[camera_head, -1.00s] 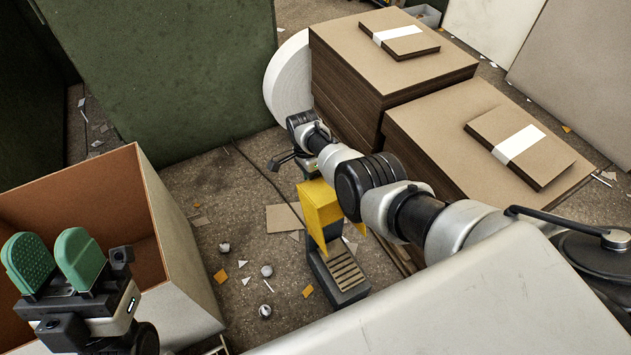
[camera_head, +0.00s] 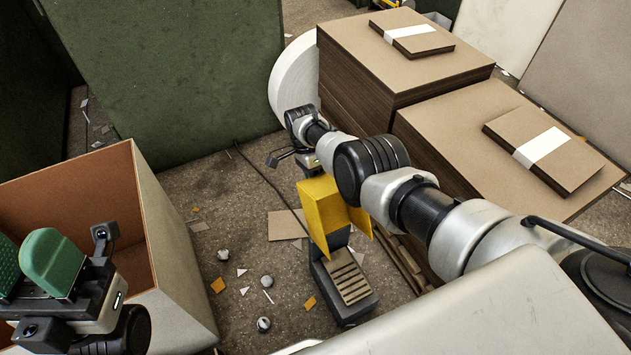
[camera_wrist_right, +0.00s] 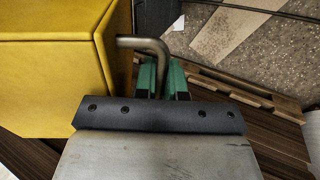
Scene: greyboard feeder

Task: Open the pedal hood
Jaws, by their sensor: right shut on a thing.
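The yellow pedal hood (camera_head: 325,210) stands tilted up over the black pedal base (camera_head: 345,282), whose ribbed tread is exposed. In the right wrist view the hood (camera_wrist_right: 55,75) fills the left side, and a bent metal handle (camera_wrist_right: 150,43) comes out of it. My right gripper (camera_wrist_right: 163,68) has its green fingers shut on this handle; the fingertips are partly hidden by the gripper body. In the head view the right fingers are hidden behind the arm and hood. My left gripper (camera_head: 23,258) is open and empty, over the carton at the lower left.
An open cardboard carton (camera_head: 165,220) stands at left. Greyboard stacks (camera_head: 400,62) and (camera_head: 455,125) stand close beside my right arm. A white roll (camera_head: 293,82) and a green panel (camera_head: 180,65) are behind. Paper balls and scraps litter the floor, with a cable near the hood.

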